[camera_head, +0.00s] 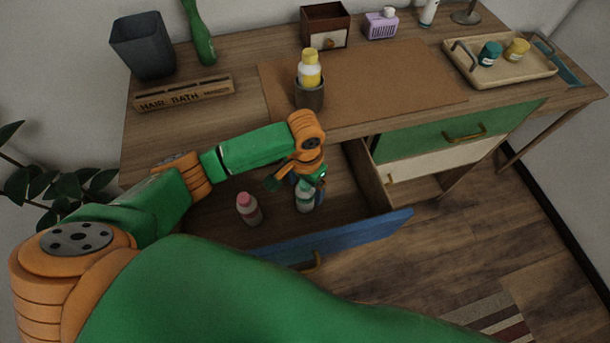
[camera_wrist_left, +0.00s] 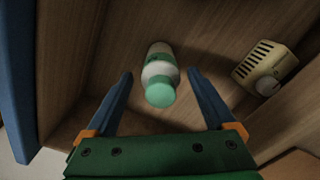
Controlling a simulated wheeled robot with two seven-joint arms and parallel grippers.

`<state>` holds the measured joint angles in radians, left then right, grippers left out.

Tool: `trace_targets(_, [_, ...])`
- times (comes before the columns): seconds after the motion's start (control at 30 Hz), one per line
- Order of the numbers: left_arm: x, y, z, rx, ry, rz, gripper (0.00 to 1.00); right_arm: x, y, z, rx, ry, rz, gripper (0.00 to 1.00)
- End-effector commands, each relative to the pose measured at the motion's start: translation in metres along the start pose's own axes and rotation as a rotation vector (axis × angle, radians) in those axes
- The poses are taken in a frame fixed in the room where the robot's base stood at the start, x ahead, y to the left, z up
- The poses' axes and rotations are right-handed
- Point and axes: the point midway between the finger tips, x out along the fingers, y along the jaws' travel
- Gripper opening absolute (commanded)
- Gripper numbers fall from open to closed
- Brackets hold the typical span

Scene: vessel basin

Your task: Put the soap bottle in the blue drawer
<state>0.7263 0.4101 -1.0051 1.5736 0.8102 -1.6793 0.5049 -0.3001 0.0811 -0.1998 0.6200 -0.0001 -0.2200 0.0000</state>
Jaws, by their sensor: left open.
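The blue drawer (camera_head: 345,237) is pulled open below the desk top. A white bottle with a green cap (camera_head: 304,197), the likely soap bottle, stands inside it. My left gripper (camera_head: 306,183) is over this bottle and open. In the left wrist view the bottle (camera_wrist_left: 160,62) lies between the spread blue fingers (camera_wrist_left: 160,76), with its cap toward the camera and a gap on each side. The drawer's blue front (camera_wrist_left: 20,70) is at the left there. My right gripper is out of view.
A pink-capped bottle (camera_head: 249,208) is also in the drawer. A cream ridged box with a knob (camera_wrist_left: 265,68) shows in the left wrist view. A yellow-capped bottle in a dark cup (camera_head: 310,97) stands on the desk; a tray (camera_head: 500,78) holds two small bottles.

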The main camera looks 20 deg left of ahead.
Motion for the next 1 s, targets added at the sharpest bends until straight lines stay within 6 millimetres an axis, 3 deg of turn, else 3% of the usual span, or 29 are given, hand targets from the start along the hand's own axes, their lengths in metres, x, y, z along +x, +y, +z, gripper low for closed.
trace_targets(0.1, [-0.035, 0.0, -0.001, 0.001, 0.004, 0.0, 0.89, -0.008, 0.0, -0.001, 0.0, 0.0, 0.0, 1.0])
trace_targets(0.3, [-0.066, 0.0, -0.001, 0.0, 0.002, 0.0, 0.89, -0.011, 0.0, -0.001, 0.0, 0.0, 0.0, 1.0])
trace_targets(0.77, [-0.069, 0.0, 0.0, 0.0, -0.001, 0.0, 0.89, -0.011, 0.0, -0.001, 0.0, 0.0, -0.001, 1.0])
trace_targets(0.87, [-0.083, 0.0, 0.0, 0.0, 0.0, 0.0, 0.89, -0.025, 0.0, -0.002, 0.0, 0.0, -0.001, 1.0])
trace_targets(1.0, [-0.119, 0.0, 0.0, 0.0, -0.001, 0.0, 0.89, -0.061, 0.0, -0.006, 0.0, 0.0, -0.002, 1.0])
